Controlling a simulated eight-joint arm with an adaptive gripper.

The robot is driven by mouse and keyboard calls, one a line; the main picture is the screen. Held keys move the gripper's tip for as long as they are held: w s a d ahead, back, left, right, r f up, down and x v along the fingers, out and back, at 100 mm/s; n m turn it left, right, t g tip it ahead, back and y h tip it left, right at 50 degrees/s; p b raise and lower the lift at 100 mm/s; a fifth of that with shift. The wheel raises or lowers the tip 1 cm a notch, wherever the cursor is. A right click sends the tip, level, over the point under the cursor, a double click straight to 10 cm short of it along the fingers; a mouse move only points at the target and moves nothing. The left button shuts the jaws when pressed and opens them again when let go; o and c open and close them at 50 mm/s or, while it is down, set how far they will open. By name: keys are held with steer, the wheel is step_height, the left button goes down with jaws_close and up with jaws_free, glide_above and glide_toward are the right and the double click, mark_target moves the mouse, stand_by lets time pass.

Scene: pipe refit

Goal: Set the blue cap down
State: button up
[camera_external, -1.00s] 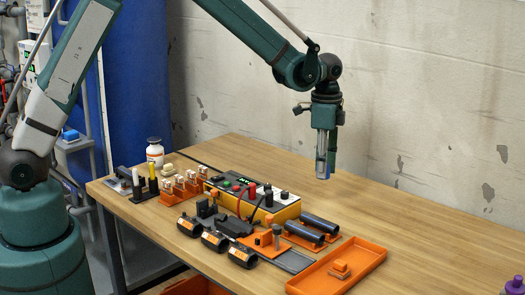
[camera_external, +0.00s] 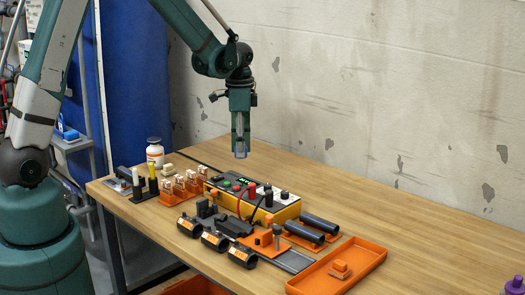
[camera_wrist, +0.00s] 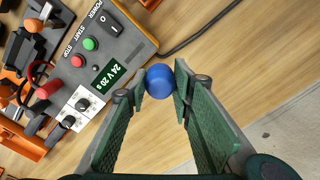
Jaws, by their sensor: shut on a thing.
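The blue cap (camera_wrist: 161,80) is gripped between the two fingertips in the wrist view and looks round from above. My gripper (camera_external: 240,149) is shut on it and points straight down. In the external view it hangs in the air above and behind the orange and black power box (camera_external: 258,196). The cap is only a small bluish patch between the fingers there. In the wrist view the cap appears beside the box's edge, close to the 24 V display (camera_wrist: 106,80), with bare wood beyond it.
Orange holders with white clips (camera_external: 185,185) stand left of the box. Black pipes (camera_external: 318,227) and an orange tray (camera_external: 338,266) lie at front right. A white bottle (camera_external: 155,152) stands at the back left. The table's back right is clear.

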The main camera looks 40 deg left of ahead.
steer(key=s+a+n, duration=0.3)
steer(key=s+a, duration=0.8)
steer(key=a, duration=0.6)
steer(key=shift+s, duration=0.4)
steer(key=shift+f, duration=0.15)
steer(key=shift+d+f+b, duration=0.1)
steer(key=shift+f+b, duration=0.3)
steer(key=shift+f, duration=2.7)
steer(key=shift+f, duration=0.1)
steer(key=shift+f+b, duration=0.35)
steer(key=shift+f, duration=1.4)
steer(key=shift+f, duration=0.15)
